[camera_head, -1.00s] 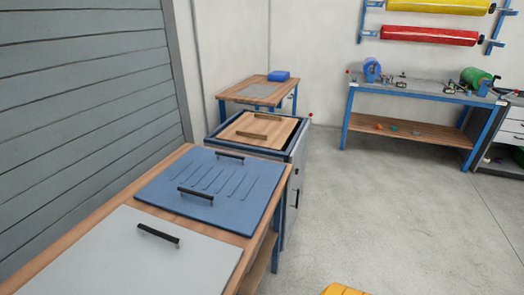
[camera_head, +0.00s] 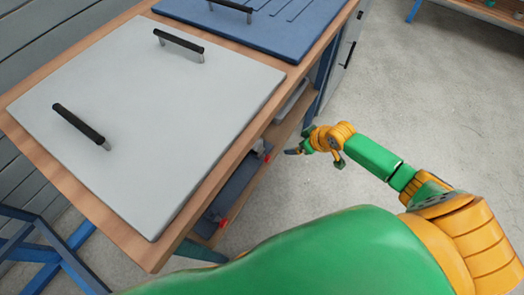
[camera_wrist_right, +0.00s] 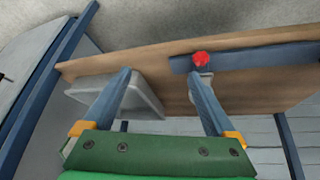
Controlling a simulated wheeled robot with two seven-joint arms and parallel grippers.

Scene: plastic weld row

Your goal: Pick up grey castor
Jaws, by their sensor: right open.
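I cannot pick out a grey castor for certain. In the right wrist view, a small grey part (camera_wrist_right: 207,77) under a red knob (camera_wrist_right: 201,58) shows by one fingertip, partly hidden; I cannot tell what it is. My right gripper (camera_head: 296,148) is beside the open side of the wooden bench, near its lower shelf. In the right wrist view the right gripper (camera_wrist_right: 160,76) is open, its two blue fingers apart with the wooden shelf (camera_wrist_right: 172,98) beyond them and nothing seen held. My left gripper is not in view.
A pale grey panel with black handles (camera_head: 140,120) lies on the bench, with a blue panel (camera_head: 275,22) behind it. A grey tray (camera_wrist_right: 115,95) is on the lower shelf. Dark long parts with red ends (camera_head: 232,190) lie there too. The concrete floor (camera_head: 430,100) at right is clear.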

